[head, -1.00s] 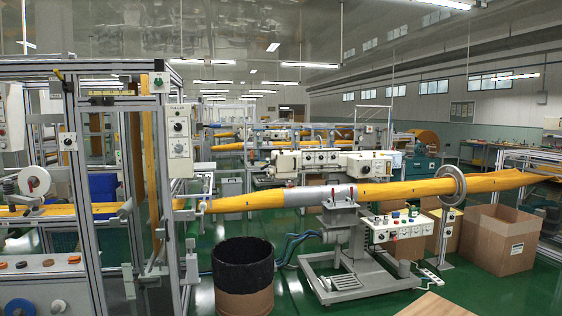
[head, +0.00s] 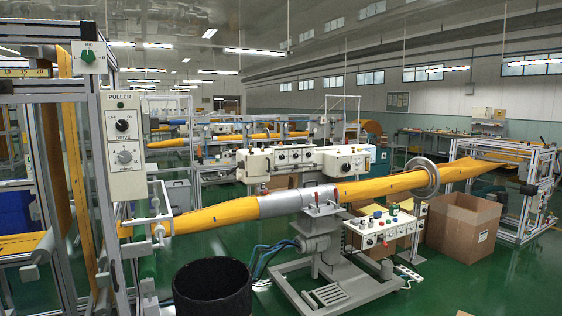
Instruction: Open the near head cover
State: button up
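A long machine with white heads stands in the middle of the head view, behind the yellow felt tube (head: 390,185). One white head (head: 247,165) is at its left end and another white head (head: 345,161) is at its right end. A control panel with knobs (head: 292,160) lies between them. The heads look closed, but they are small and the tube hides their lower parts. I cannot tell for sure which part is the near head cover. My gripper is not in view.
A metal frame with a puller control box (head: 124,143) stands close at left. A black-lined bin (head: 212,289) is at the bottom. A grey stand (head: 318,245) holds the tube, beside a switch panel (head: 380,233). A cardboard box (head: 462,224) is at right. Green floor (head: 440,280) is open at lower right.

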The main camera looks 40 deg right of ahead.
aim_at(258, 165)
jog(key=i+z, duration=0.35)
jog(key=i, duration=0.15)
jog(key=i+z, duration=0.35)
jog(key=i, duration=0.15)
jog(key=i+j+z, duration=0.2)
jog(key=i+z, duration=0.45)
jog(key=i, duration=0.7)
jog(key=i+l+u, duration=0.15)
jog(key=i+u, duration=0.2)
jog(key=i+l+u, duration=0.6)
jog(key=u, duration=0.25)
jog(key=i+l+u, duration=0.1)
jog(key=l+u, duration=0.15)
jog(key=u, duration=0.15)
jog(key=i+l+u, duration=0.1)
jog(key=l+u, duration=0.35)
jog(key=j, duration=0.1)
